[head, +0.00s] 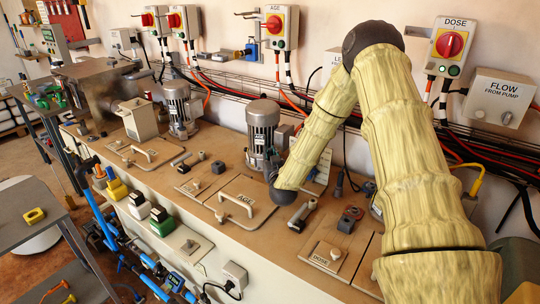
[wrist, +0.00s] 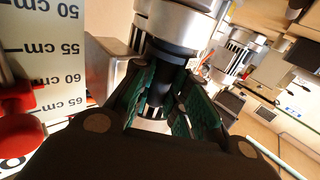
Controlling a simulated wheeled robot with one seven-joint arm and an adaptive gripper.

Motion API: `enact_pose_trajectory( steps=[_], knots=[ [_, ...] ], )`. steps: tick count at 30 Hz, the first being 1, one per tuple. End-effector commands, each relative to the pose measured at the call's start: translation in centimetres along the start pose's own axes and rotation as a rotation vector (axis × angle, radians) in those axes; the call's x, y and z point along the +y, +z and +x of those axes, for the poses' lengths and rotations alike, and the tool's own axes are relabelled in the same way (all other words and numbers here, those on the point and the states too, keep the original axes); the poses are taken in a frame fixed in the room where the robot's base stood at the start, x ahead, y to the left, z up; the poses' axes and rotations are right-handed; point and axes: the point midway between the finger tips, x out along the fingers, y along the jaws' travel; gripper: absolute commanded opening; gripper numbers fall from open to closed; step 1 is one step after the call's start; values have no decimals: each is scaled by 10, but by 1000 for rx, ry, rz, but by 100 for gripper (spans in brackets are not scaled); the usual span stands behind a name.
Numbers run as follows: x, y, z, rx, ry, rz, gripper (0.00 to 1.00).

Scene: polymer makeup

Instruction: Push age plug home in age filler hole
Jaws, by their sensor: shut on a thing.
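In the wrist view my gripper (wrist: 163,78) has its two green-padded fingers closed around a dark cylindrical piece (wrist: 177,62). A wide silver body shows just beyond the piece; I cannot tell whether they are joined, or whether the piece is the age plug. In the head view my arm reaches down beside the AGE lid (head: 243,199); the gripper itself cannot be made out behind the dark wrist joint. The age filler hole cannot be made out.
A finned motor (head: 262,130) stands close behind the wrist. In the wrist view, a centimetre scale (wrist: 45,60) and a red part (wrist: 22,130) are at the left.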

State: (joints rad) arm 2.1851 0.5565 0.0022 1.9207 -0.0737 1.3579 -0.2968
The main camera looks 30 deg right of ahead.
Motion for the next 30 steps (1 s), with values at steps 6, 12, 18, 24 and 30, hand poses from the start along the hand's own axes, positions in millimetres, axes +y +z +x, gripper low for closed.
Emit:
enact_pose_trajectory(
  steps=[6, 12, 18, 24, 30],
  knots=[
    [0, 5, 0, 0, 0, 0, 0],
    [0, 7, 0, 0, 0, 0, 18],
    [0, 8, 0, -1, 0, 0, 41],
    [0, 8, 0, -2, 0, 0, 41],
    [0, 0, 0, -1, -1, 1, 41]
  ],
)
